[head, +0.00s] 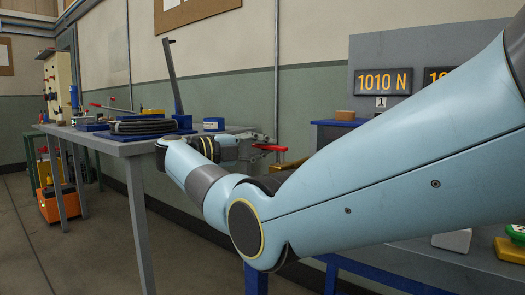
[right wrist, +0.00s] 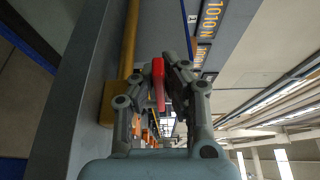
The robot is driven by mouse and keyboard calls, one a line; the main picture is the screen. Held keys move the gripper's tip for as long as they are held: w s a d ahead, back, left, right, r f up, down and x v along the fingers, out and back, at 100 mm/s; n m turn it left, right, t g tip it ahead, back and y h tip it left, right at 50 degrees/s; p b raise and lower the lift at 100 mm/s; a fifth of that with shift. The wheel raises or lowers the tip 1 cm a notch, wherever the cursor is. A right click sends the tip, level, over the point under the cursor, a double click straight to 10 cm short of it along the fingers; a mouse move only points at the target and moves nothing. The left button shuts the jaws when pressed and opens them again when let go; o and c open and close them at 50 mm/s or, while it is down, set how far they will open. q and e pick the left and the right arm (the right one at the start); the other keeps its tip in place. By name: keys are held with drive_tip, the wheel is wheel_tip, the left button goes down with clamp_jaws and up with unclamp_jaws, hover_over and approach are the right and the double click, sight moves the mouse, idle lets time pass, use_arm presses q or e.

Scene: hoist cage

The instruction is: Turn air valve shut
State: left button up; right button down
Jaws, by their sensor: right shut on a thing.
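The air valve's red lever handle (head: 270,148) shows just past the right end of the grey table, in front of the green wall band. My right gripper (head: 252,148) is at the handle and shut on it. In the right wrist view the red handle (right wrist: 158,86) stands between the two fingers of my right gripper (right wrist: 157,78). A yellow pipe (right wrist: 129,45) runs beside the fingers there. The valve body is mostly hidden by my arm and fingers. My left gripper is not in view.
A grey table (head: 120,148) holds a black coiled item (head: 142,126) and blue trays. A grey panel with a 1010 N display (head: 384,82) stands at right behind my arm. An orange machine (head: 58,205) stands on the floor at left. Floor in front of the table is clear.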

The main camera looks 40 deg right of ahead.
drive_tip(key=shift+f, duration=0.3)
drive_tip(key=c, duration=1.5)
unclamp_jaws()
drive_tip(key=shift+c, duration=0.2)
drive_tip(key=shift+o, duration=0.7)
drive_tip(key=shift+r, duration=0.15)
drive_tip(key=w+a, duration=0.1)
drive_tip(key=a, duration=1.1)
drive_tip(key=shift+w, duration=0.3)
